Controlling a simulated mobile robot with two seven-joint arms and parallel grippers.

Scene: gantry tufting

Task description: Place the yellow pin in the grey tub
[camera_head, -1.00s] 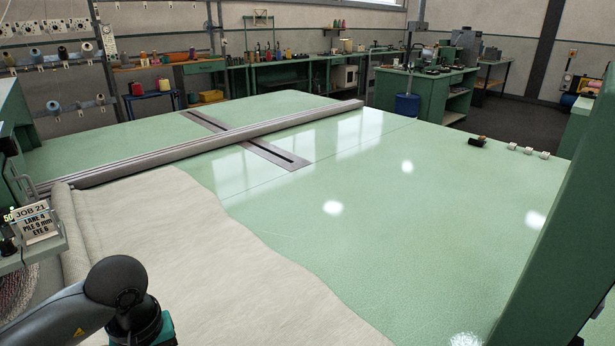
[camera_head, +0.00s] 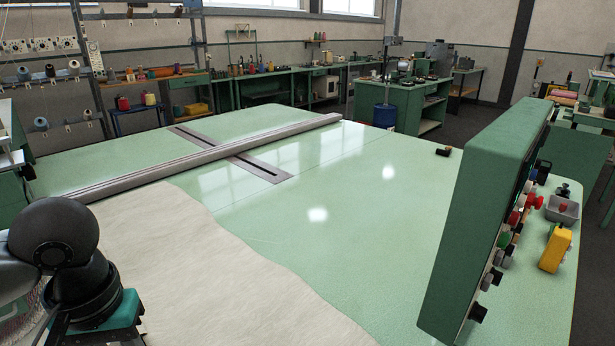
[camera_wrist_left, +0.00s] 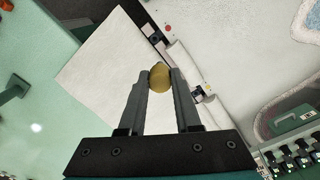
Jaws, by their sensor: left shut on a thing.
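My left gripper (camera_wrist_left: 159,87) shows in the left wrist view, shut on the yellow pin (camera_wrist_left: 160,75). The pin shows as a rounded, dull yellow end between the fingertips; the rest of it is hidden. In the head view only dark, rounded links of my left arm show at lower left, and the gripper is out of sight. A small grey tub (camera_head: 562,209) stands at the far right of the head view, behind the green upright panel. My right gripper is in neither view.
A yellow box (camera_head: 554,250) sits close to the tub. Cream cloth (camera_head: 200,260) covers the table's near left. A metal rail (camera_head: 215,153) crosses the table.

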